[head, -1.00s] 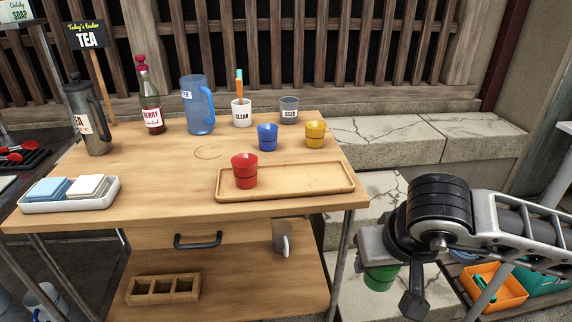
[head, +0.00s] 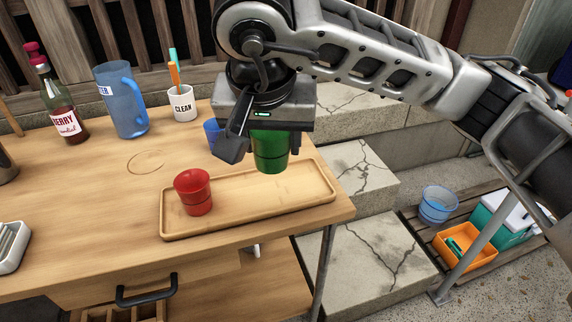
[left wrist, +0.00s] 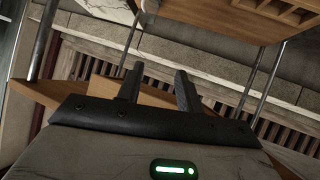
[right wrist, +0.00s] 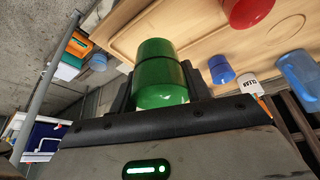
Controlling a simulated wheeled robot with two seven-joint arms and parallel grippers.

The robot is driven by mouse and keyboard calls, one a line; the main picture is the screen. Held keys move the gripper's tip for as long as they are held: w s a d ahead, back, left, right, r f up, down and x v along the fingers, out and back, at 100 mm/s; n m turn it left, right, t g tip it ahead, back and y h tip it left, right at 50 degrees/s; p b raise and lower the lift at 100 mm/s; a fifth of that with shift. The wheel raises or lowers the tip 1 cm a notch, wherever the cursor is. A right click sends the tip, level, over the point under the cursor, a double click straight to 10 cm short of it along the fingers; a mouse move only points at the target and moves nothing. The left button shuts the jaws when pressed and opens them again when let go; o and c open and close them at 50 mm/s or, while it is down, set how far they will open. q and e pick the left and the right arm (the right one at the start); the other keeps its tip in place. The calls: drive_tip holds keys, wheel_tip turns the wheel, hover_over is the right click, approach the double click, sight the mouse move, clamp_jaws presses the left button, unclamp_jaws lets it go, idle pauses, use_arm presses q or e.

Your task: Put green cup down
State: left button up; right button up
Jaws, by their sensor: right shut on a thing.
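The green cup (head: 270,150) is held by my right gripper (head: 268,140), which is shut on it above the right part of the wooden tray (head: 245,213). It also shows between the fingers in the right wrist view (right wrist: 160,75). The red cup (head: 193,190) stands on the left part of the tray. The blue cup (head: 212,134) is partly hidden behind my right gripper; it shows more fully in the right wrist view (right wrist: 221,70). My left gripper (left wrist: 157,85) shows in its own wrist view, fingers apart with nothing between them.
A blue pitcher (head: 121,100), a berry bottle (head: 55,100) and the white CLEAN cup (head: 182,104) stand at the table's back. A white dish (head: 12,245) is at the left. An orange bin (head: 466,248) sits low at the right. The tray's right half is bare.

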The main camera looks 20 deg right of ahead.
drive_tip(key=w+d+f, duration=0.1)
drive_tip(key=f, duration=0.1)
drive_tip(key=w+d+f, duration=0.3)
drive_tip(key=f, duration=0.1)
drive_tip(key=shift+w+d+f, duration=0.15)
drive_tip(key=shift+w+d, duration=0.1)
drive_tip(key=shift+w, duration=0.15)
drive_tip(key=f, duration=0.3)
drive_tip(key=shift+w+d+f+p, duration=0.15)
drive_tip(key=shift+d+p, duration=0.05)
drive_tip(key=shift+p, duration=0.1)
drive_tip(key=shift+f, duration=0.2)
drive_tip(key=shift+f, duration=0.2)
drive_tip(key=o, duration=1)
drive_tip(key=shift+c, duration=0.2)
drive_tip(key=shift+r, duration=0.1)
